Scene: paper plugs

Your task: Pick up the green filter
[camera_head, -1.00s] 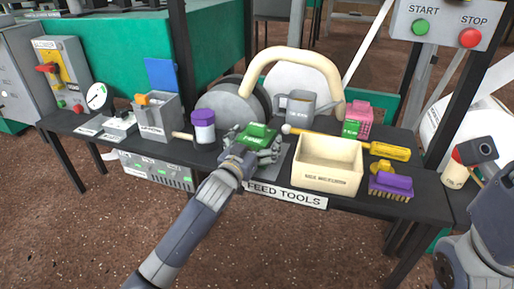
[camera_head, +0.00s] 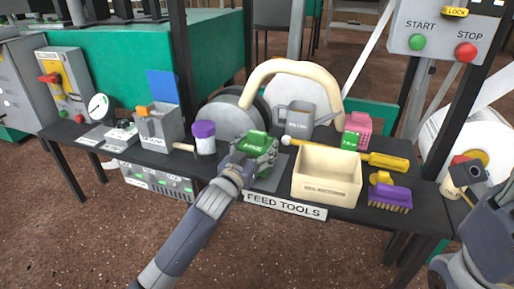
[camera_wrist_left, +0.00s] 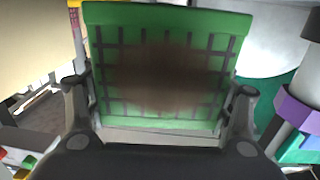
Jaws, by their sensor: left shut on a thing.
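The green filter (camera_head: 257,141) is in my left gripper (camera_head: 255,158), over the front middle of the black table in the head view. In the left wrist view the filter (camera_wrist_left: 165,70) fills the middle, a green frame with a dark grid and a brown smudge at its centre. The two fingers of my left gripper (camera_wrist_left: 160,120) close on its left and right edges. The head view does not clearly show whether the filter is clear of the surface. My right arm (camera_head: 470,265) shows at the lower right; its fingers are not clearly visible.
A cream box (camera_head: 327,175) stands just right of the left gripper. A purple-lidded jar (camera_head: 204,138) stands to its left. Behind are a metal jug (camera_head: 299,120) and a cream hose (camera_head: 290,66).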

